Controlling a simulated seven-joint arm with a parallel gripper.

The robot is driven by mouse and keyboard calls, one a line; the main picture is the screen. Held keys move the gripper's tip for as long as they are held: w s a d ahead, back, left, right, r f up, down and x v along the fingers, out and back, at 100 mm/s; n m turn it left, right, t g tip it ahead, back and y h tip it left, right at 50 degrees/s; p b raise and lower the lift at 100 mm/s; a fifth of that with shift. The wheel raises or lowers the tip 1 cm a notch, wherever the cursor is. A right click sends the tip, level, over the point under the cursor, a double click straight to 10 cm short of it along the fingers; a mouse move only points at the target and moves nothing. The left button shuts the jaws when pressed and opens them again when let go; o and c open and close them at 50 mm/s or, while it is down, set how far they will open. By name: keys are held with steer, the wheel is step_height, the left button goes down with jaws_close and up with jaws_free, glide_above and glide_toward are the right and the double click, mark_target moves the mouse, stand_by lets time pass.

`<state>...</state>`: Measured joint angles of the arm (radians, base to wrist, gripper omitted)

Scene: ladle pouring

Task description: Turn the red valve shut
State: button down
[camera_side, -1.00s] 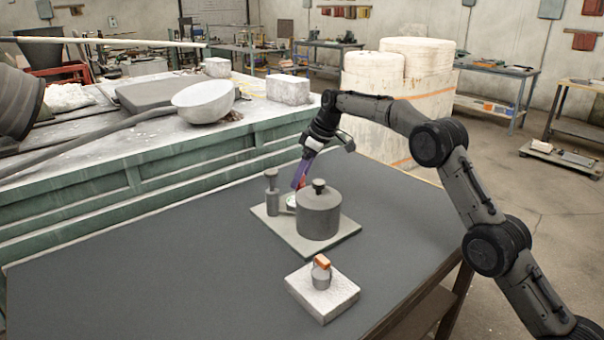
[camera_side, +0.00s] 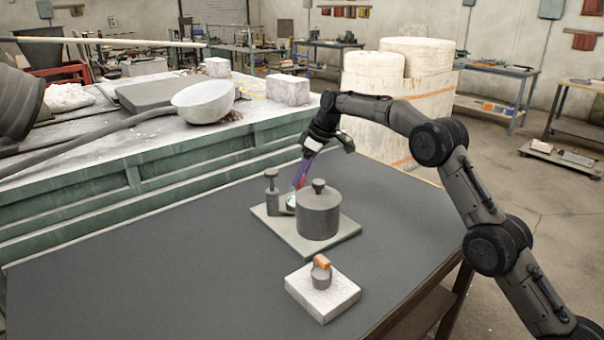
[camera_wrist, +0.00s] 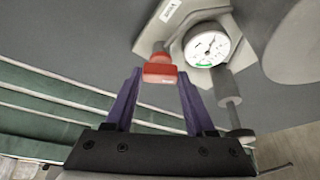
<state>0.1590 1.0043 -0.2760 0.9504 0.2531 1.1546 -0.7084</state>
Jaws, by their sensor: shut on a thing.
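The red valve (camera_wrist: 160,72) shows in the wrist view, between the tips of my gripper's purple fingers. My gripper (camera_wrist: 159,78) is shut on the valve's handle. In the side view my gripper (camera_side: 299,183) reaches down behind the grey lidded tank (camera_side: 319,214). The valve is mostly hidden there by the fingers and the tank. A round white gauge with a green mark (camera_wrist: 207,45) sits right beside the valve. The tank, the gauge and a grey post (camera_side: 271,192) stand on a pale plate (camera_side: 337,245).
A small grey cup with an orange handle (camera_side: 321,274) stands on a pale block (camera_side: 335,302) at the front. The dark table (camera_side: 150,265) is bare to the left. A green bench (camera_side: 130,195) with a white bowl (camera_side: 202,101) stands behind.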

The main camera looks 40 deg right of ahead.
steer(key=shift+a+m+t+h, duration=0.15)
steer(key=shift+m+h, duration=0.4)
steer(key=shift+m, duration=0.9)
steer(key=shift+a+m+t+h, duration=0.15)
steer(key=shift+m+h, duration=0.4)
steer(key=shift+m, duration=0.9)
steer(key=shift+d+r, duration=0.1)
steer(key=shift+c, duration=1.2)
jaws_free()
steer(key=v, duration=1.3)
steer(key=shift+s+r, duration=0.15)
steer(key=shift+r, duration=0.2)
